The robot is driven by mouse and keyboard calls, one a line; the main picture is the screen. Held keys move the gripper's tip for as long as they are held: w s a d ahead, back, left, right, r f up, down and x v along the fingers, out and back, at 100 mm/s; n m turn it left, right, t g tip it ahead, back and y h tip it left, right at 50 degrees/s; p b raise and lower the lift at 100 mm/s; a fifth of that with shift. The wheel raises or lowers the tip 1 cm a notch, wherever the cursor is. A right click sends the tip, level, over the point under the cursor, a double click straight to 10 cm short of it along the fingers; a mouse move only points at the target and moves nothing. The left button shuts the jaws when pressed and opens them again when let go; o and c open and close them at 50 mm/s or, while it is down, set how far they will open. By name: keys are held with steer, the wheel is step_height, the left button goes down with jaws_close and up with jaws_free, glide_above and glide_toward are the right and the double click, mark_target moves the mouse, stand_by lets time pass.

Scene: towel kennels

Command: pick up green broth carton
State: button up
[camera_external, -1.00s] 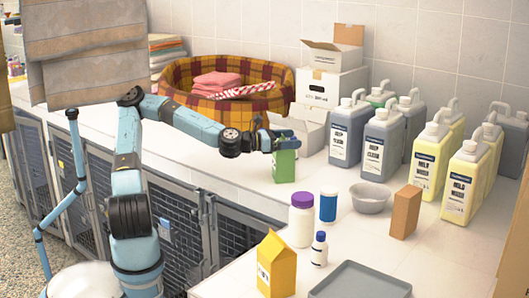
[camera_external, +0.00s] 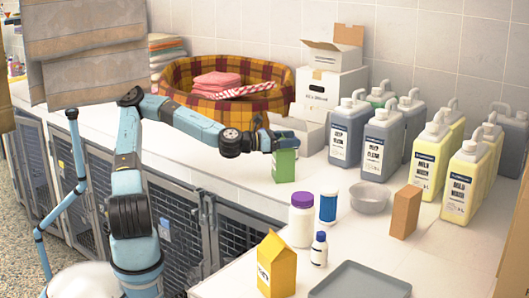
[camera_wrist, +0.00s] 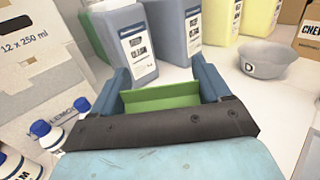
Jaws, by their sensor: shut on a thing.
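The green broth carton (camera_external: 285,166) stands upright on the white counter, near its front edge. My gripper (camera_external: 285,143) reaches it from the left and is shut on its upper part. In the wrist view the green carton (camera_wrist: 160,97) sits between the two blue fingers of my gripper (camera_wrist: 163,90). The dark bar of the gripper hides its lower part there. I cannot tell for certain whether its base is touching the counter.
Behind stand grey jugs (camera_external: 380,147), yellow jugs (camera_external: 466,182) and white boxes (camera_external: 328,88). A plaid basket (camera_external: 190,75) is at the back left. A grey bowl (camera_external: 369,197), a purple-capped jar (camera_external: 302,222), a brown box (camera_external: 405,211) and a yellow carton (camera_external: 277,267) are to the right.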

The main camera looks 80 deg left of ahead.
jaws_close()
